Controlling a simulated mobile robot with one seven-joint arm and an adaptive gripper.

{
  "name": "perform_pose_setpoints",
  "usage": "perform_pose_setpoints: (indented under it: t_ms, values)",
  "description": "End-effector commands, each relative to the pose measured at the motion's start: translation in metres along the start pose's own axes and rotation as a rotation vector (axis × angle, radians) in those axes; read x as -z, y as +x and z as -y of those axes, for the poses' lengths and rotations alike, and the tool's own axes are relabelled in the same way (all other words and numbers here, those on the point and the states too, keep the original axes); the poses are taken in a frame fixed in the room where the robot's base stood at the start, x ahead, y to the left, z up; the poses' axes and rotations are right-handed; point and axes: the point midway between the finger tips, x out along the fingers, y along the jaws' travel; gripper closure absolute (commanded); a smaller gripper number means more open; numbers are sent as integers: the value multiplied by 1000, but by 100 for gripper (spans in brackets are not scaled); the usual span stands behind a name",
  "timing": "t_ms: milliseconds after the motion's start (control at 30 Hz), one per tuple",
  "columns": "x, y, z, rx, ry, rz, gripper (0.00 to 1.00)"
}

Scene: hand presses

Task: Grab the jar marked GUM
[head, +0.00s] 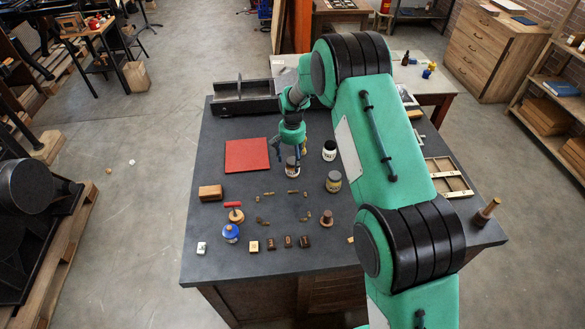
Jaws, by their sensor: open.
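My gripper (289,155) is open and points down at the dark table, just right of a red square plate. A small jar (292,168) with a pale band shows directly under the fingers, which partly hide it. I cannot tell whether the fingers are around it or above it. A white jar with a black top (329,150) stands to the right of the gripper. A tan jar with a grey lid (333,182) stands in front of that one. The lettering on the jars is too small to read, so I cannot tell which says GUM.
The red plate (246,155) lies left of the gripper. A brown block (210,192), a blue-lidded pot (231,233), a red-handled roller (234,211) and several small blocks lie in front. A dark metal tray (245,104) stands at the back left. My arm covers the table's right part.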

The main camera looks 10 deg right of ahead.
Motion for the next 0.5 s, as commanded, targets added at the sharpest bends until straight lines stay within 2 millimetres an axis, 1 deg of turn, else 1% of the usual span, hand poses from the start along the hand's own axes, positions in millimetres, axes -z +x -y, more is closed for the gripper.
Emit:
perform_pose_setpoints:
  t_ms: [100, 500]
  values:
    - [0, 4, 0, 0, 0, -1, 30]
    - [0, 8, 0, 0, 0, 0, 30]
